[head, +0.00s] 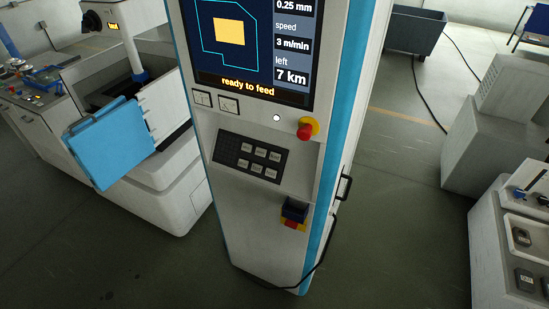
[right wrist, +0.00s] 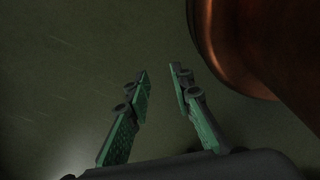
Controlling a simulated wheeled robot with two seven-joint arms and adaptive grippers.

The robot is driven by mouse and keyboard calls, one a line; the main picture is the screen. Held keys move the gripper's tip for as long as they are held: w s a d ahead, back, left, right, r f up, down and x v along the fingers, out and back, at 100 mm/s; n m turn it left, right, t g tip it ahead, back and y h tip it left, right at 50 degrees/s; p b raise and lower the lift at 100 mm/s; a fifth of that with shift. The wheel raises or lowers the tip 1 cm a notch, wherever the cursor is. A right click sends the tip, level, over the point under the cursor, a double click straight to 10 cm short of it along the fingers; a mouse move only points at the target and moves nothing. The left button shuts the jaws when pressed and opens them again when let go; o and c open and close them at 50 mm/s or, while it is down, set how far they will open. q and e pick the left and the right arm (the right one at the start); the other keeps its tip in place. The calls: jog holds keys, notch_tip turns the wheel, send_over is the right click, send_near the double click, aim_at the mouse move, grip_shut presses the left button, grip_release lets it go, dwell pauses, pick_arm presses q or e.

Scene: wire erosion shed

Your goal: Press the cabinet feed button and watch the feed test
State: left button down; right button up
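The cabinet (head: 252,215) stands upright in the middle of the head view, white with blue edges. Its screen (head: 250,45) reads "ready to feed", "0.25 mm", "3 m/min" and "7 km". A dark keypad (head: 250,157) with several grey buttons sits below the screen; their labels are too small to read. A white round spot (head: 276,118) and a red stop knob on yellow (head: 307,129) are above it. My right gripper (right wrist: 161,75) shows in the right wrist view with its green fingers apart and nothing between them. My left gripper is in neither view.
A machine with a blue door (head: 108,143) stands at left. A grey machine (head: 500,125) and a white bench with switches (head: 515,240) stand at right. A black cable (head: 322,270) runs low on the cabinet. A copper-coloured curved object (right wrist: 235,50) is close beside my right fingers. Floor is clear around the cabinet's front.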

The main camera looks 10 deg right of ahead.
grip_shut()
dwell(1.2)
